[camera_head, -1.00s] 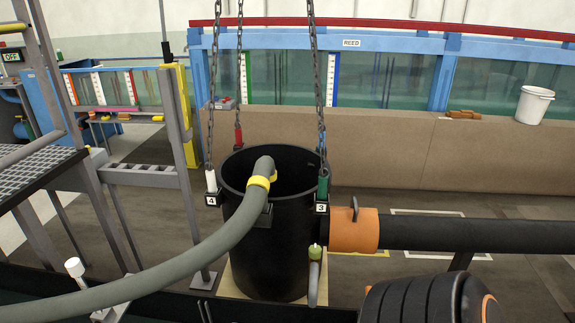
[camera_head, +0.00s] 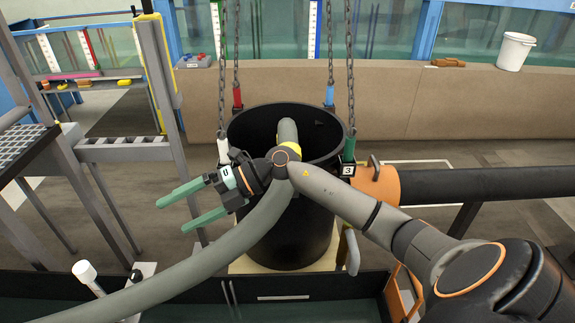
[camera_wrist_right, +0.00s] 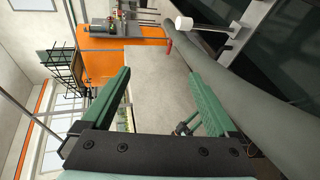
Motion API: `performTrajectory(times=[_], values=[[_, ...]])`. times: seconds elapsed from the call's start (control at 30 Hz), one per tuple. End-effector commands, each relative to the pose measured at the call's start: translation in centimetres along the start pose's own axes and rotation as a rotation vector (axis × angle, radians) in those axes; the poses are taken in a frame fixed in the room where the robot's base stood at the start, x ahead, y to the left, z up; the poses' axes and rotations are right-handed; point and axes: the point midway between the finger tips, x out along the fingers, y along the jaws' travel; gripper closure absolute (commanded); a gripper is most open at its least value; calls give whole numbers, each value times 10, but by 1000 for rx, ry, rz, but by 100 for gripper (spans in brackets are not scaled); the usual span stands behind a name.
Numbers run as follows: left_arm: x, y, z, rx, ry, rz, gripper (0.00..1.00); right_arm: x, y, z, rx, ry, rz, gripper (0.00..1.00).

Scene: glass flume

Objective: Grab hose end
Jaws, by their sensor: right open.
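The thick grey-green hose (camera_head: 225,245) rises from the lower left and bends over the rim of the black bin (camera_head: 290,235). Its end is inside the bin and hidden; a yellow band shows partly behind my right arm. My right gripper (camera_head: 190,203) is open and empty, its green fingers pointing left, in front of the bin's left side and close to the hose. In the right wrist view the gripper (camera_wrist_right: 160,95) has nothing between its fingers, and the hose (camera_wrist_right: 240,95) passes beside the right-hand finger. My left gripper is not in view.
Chains (camera_head: 350,75) hang down to the bin's rim. A black pipe with an orange collar (camera_head: 378,185) runs right from the bin. A grey metal frame (camera_head: 165,110) stands at left. A brown wall (camera_head: 400,100) and a white bucket (camera_head: 515,50) are behind.

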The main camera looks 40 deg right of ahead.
Motion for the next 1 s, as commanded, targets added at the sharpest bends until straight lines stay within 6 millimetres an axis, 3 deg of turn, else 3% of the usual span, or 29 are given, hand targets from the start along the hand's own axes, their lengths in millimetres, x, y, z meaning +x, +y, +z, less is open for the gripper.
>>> performTrajectory(times=[0.17, 0.3, 0.4, 0.5, 0.6, 0.67, 1.0], values=[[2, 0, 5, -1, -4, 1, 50, -84, -9, 62, -149, -104, -461, 6], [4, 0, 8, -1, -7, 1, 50, -177, -4, 101, -128, -272, -773, 6], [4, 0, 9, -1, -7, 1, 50, -237, 4, 114, -71, -394, -929, 6], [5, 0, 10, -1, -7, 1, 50, -281, 13, 118, -11, -490, -1027, 6], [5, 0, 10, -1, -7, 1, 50, -306, 17, 118, 30, -544, -1079, 6], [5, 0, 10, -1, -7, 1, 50, -311, 15, 119, 44, -558, -1094, 6], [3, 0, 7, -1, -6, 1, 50, -294, -32, 142, 49, -561, -1099, 6]])
